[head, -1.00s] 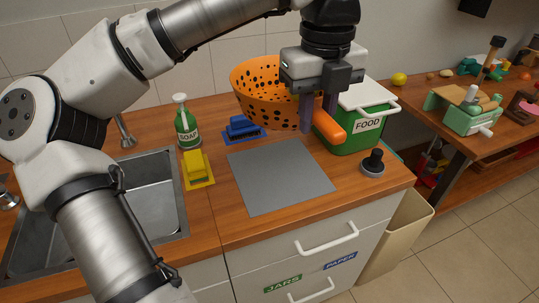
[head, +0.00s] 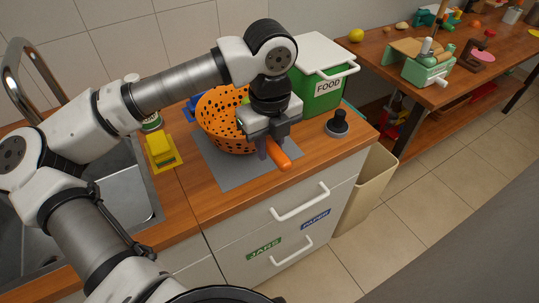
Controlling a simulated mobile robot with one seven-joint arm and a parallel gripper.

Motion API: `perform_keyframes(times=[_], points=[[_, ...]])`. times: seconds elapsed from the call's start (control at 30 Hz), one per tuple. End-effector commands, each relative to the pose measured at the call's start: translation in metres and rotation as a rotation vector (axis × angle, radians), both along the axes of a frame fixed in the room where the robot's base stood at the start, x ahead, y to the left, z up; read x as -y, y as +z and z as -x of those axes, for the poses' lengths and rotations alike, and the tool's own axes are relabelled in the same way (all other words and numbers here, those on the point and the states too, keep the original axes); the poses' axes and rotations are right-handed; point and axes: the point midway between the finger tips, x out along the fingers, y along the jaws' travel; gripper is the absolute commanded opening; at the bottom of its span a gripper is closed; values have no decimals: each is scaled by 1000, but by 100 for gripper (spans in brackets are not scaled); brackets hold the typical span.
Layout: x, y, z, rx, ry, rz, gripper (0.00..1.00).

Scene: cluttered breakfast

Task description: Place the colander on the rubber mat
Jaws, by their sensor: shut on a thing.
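The orange colander (head: 218,120) with dark holes is over the grey rubber mat (head: 212,170) on the wooden counter. Its base is low, at or just above the mat; I cannot tell whether it touches. My gripper (head: 268,150) points down at the colander's right side and is shut on its orange handle, whose end sticks out to the front right. My gripper and arm hide part of the colander's rim and the mat's right part.
A green FOOD bin (head: 318,92) with a white lid stands behind right. A black-knobbed stopper (head: 338,124) sits on the counter's right. A yellow sponge (head: 160,149) on a yellow tray and a sink (head: 125,200) lie left. My arm partly hides the soap bottle (head: 152,122).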

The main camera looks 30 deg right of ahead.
Motion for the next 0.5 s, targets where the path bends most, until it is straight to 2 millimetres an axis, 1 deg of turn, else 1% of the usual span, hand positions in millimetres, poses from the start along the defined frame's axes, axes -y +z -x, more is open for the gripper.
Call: perform_keyframes(times=[0.07,0.3,0.4,0.5], points=[[0,-5,0,-1,0,1,0],[0,-38,1,-2,0,2,0],[0,-44,0,1,0,2,0],[0,-44,0,2,0,2,0]])
